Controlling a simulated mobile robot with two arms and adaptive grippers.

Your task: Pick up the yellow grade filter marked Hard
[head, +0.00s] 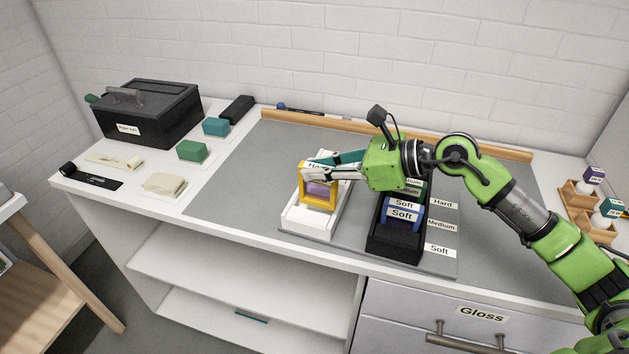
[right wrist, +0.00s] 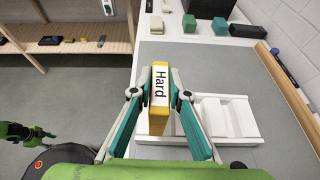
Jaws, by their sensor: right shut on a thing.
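The yellow filter frame (head: 319,205) carries a white label that reads Hard in the right wrist view (right wrist: 159,88). My right gripper (head: 312,170) is shut on its upper part, with a finger on each side of the label in the right wrist view (right wrist: 160,98). The filter is upright at the white slotted stand (head: 303,222); I cannot tell whether its lower edge touches the stand. The stand also shows in the right wrist view (right wrist: 246,120).
A black rack (head: 390,246) with blue Soft filters and others behind stands right of the white stand, beside Hard, Medium and Soft labels (head: 439,250). A black box (head: 150,115) and small blocks are at left. The grey mat (head: 240,180) is clear left of the stand.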

